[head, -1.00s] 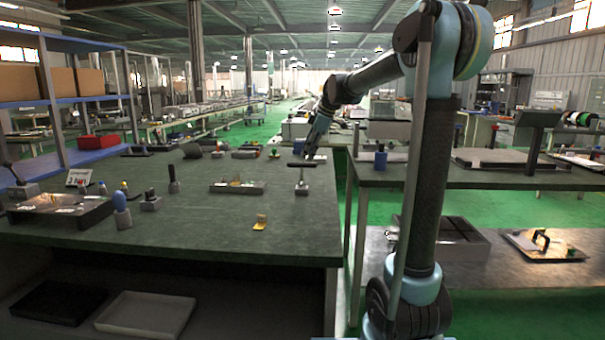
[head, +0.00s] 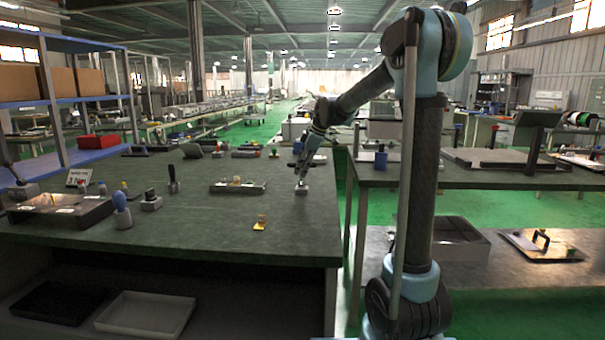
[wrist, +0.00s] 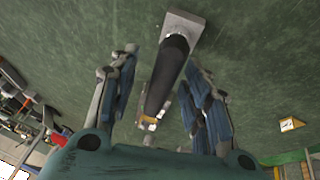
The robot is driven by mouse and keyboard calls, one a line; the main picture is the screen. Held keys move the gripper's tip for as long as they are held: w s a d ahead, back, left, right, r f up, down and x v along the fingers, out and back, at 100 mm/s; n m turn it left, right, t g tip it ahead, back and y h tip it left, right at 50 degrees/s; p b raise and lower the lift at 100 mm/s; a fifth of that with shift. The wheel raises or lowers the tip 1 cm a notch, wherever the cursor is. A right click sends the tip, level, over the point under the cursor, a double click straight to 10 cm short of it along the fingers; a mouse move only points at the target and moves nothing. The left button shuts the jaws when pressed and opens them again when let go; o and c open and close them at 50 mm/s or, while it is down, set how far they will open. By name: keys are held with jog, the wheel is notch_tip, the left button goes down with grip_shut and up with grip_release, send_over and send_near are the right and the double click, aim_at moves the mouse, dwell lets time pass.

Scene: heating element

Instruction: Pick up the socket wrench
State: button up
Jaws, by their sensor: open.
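The socket wrench is a T-shaped tool with a dark bar handle (wrist: 168,75), standing in a small grey block (head: 302,188) near the right edge of the dark green-topped table. In the head view, my gripper (head: 301,172) is at the wrench's handle, above the block, and hides much of it. In the wrist view, my gripper (wrist: 162,62) is open, with one blue-padded finger on each side of the dark handle. Gaps show between the handle and the fingers. The light block also shows in the wrist view (wrist: 186,23).
A tray of small parts (head: 238,188) lies left of the wrench. A small yellow piece (head: 260,223) lies nearer the front. Bare tabletop surrounds the wrench's block. A second table (head: 460,178) stands to the right.

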grip_shut()
jog(key=shift+r, duration=0.1)
